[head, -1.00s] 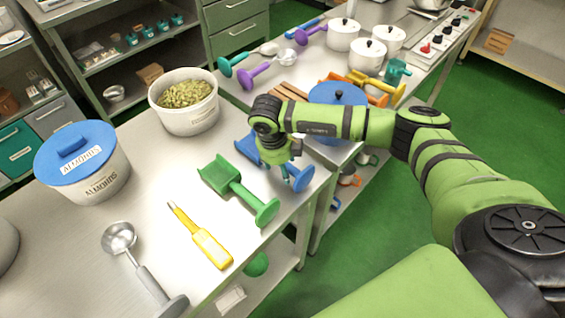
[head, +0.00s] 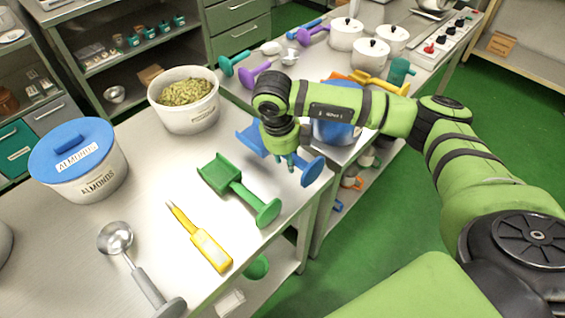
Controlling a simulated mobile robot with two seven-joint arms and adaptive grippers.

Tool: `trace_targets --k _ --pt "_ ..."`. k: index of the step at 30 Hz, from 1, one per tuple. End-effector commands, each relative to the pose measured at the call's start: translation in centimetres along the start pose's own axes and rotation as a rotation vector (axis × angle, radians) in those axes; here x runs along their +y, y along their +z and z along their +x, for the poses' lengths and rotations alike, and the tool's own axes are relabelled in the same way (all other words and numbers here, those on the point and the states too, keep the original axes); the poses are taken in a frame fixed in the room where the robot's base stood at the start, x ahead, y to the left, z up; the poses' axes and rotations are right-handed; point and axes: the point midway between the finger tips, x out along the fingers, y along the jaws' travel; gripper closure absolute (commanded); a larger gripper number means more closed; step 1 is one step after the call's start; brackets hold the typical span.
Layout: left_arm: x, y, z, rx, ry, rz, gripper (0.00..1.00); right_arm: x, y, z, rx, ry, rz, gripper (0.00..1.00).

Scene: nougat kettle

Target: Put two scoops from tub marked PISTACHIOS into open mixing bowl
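A white tub of green nuts (head: 165,112) stands open at the table's back; its small label is too blurred to read. A blue scoop (head: 312,172) is near the table's right edge, its pan pointing back left. My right gripper (head: 285,163) points down at the scoop's handle, its fingers overlapping it in view. I cannot tell whether they are closed around the handle or whether the scoop is off the table. A green scoop (head: 218,174) lies just left of it. My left gripper is out of view. I cannot identify the open mixing bowl with certainty.
A tub marked ALMONDS (head: 98,182) with a blue lid stands at left. A metal ladle (head: 117,238) and a yellow-handled tool (head: 209,248) lie in front. A blue-lidded pot (head: 335,132) is partly hidden behind my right arm. White lidded pots (head: 347,35) stand farther back.

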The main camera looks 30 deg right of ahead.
Motion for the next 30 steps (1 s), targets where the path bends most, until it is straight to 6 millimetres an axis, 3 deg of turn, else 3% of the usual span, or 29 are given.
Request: trace_targets --k 9,15,20,30 --pt "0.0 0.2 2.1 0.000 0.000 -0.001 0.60 0.8 -5.7 -3.7 -0.007 -0.001 0.001 1.00" --pt "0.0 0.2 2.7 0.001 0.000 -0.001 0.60 1.1 -8.1 -5.4 -0.006 -0.001 0.002 1.00" --pt "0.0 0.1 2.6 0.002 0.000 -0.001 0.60 1.1 -9.0 -6.5 -0.005 -0.002 0.003 1.00" --pt "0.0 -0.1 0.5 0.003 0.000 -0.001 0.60 0.6 -9.2 -9.9 -0.004 -0.001 0.003 1.00"
